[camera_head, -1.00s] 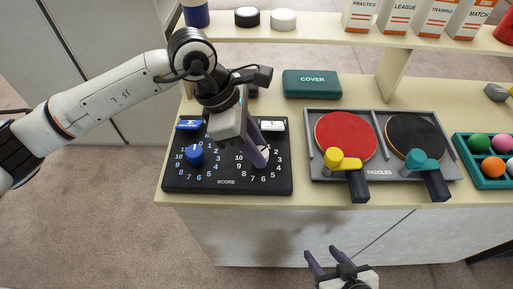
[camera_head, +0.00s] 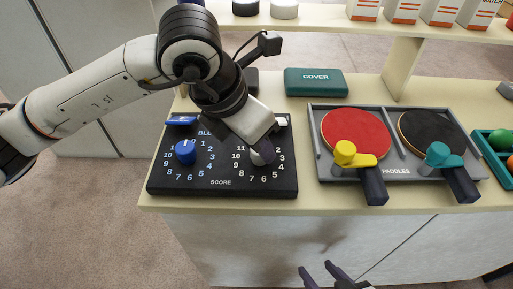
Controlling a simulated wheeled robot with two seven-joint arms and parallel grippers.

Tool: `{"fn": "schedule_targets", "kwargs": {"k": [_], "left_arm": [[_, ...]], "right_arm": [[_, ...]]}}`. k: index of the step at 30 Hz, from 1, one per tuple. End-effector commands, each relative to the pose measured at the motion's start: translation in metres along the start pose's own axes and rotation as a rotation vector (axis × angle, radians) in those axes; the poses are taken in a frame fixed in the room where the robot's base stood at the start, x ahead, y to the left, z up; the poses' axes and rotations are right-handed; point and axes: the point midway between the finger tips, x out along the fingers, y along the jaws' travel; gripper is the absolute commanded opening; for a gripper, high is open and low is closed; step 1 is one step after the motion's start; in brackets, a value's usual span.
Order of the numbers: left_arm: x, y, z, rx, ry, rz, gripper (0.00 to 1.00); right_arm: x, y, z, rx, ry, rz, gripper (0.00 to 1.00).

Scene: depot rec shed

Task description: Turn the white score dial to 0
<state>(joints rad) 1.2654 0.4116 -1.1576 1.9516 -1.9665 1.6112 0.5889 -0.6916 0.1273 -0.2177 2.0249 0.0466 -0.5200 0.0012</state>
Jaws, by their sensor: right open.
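The black score board (camera_head: 222,185) lies near the counter's front edge, with numbers ringed around two dials. The white score dial (camera_head: 257,158) is on its right half, partly hidden by my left gripper (camera_head: 270,152). That gripper points down at the dial from above; its fingers are dark and foreshortened, so I cannot tell whether they grip it. The dial's pointer and the top of its number ring are hidden. The blue dial (camera_head: 185,153) on the left half has its white mark toward the top. My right gripper (camera_head: 316,267) is open and empty, low in front of the counter.
Right of the board is a grey paddle tray (camera_head: 315,172) with a red paddle (camera_head: 348,133) and a black paddle (camera_head: 428,132), yellow and teal clamps over their handles. A green cover case (camera_head: 315,82) lies behind. A teal ball tray (camera_head: 493,168) is at far right.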

Motion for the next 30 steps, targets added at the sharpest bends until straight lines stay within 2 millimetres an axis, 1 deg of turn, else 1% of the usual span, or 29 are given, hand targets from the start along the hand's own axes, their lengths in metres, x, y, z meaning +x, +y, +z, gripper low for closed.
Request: {"fn": "schedule_targets", "kwargs": {"k": [9, 18, 19, 22, 30], "left_arm": [[-0.0008, -0.0004, 0.0008, -0.042, -0.002, 0.018, 0.07], [-0.001, -0.0003, 0.0009, -0.043, -0.002, 0.018, 0.07], [-0.001, -0.0003, 0.0009, -0.043, -0.002, 0.017, 0.31], [-0.0009, -0.0003, 0.0008, -0.043, -0.001, 0.017, 0.47], [-0.0008, -0.0003, 0.0004, -0.042, 0.0, 0.017, 0.47]], "right_arm": [[0.0002, 0.0018, 0.0059, -0.002, -0.004, 0.001, 0.47], [0.0003, 0.0025, 0.0065, -0.003, -0.006, 0.002, 0.47], [0.0003, 0.0025, 0.0066, -0.003, -0.006, 0.002, 0.47], [0.0008, 0.0028, 0.0067, -0.004, -0.006, 0.002, 0.47], [0.0024, 0.0038, 0.0035, -0.006, 0.0, 0.003, 0.47]]}}
